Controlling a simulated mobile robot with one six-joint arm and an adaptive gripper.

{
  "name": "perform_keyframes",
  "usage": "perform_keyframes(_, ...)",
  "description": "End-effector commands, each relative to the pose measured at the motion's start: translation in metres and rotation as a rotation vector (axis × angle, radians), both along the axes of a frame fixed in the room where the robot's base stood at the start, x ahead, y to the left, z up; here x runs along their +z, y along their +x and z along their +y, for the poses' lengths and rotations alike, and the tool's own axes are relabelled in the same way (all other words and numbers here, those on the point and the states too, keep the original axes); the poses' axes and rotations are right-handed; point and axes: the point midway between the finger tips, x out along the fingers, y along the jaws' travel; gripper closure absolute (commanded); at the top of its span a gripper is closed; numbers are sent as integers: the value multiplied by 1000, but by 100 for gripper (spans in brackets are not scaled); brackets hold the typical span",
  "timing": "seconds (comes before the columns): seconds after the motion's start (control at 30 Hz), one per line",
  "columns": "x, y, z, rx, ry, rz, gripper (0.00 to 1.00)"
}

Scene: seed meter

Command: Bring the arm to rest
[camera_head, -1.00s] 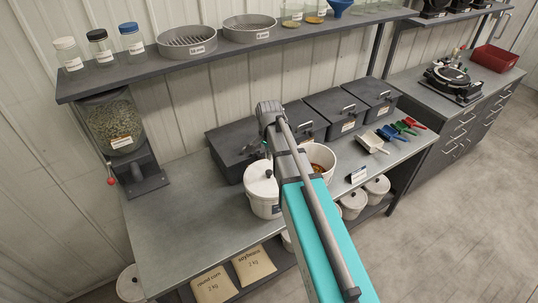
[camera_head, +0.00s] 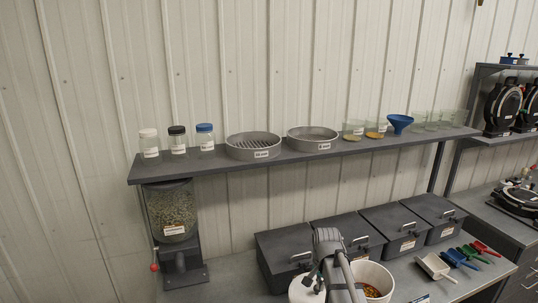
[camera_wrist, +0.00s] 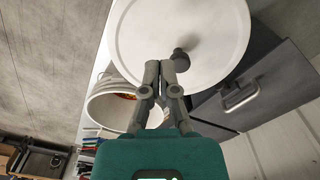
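My gripper (camera_wrist: 162,70) shows in the wrist view with its two fingers together and nothing visible between them. It is in front of a white round lid (camera_wrist: 210,25) with a dark knob (camera_wrist: 181,60); the fingertips look close to the knob, but I cannot tell the gap. In the head view my arm reaches over the bench at the bottom, and its end hides part of the lidded white bucket (camera_head: 302,292). An open white bucket (camera_head: 388,274) with orange-brown contents stands right of it, and it also shows in the wrist view (camera_wrist: 100,107).
Several dark lidded bins (camera_head: 285,250) stand along the back of the bench. Coloured scoops (camera_head: 458,257) lie at the right. A seed hopper (camera_head: 172,212) stands at the left. A shelf (camera_head: 220,168) with jars, sieves and a blue funnel (camera_head: 399,122) runs above the bins.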

Motion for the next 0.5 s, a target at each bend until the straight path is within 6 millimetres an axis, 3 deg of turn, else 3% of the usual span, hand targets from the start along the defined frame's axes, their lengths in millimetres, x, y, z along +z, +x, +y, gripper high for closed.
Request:
perform_keyframes(0.03,-18,-16,0,50,0,0,100)
perform_keyframes(0.1,-31,-32,1,133,0,0,100)
perform_keyframes(0.5,-90,-106,2,561,-1,1,100)
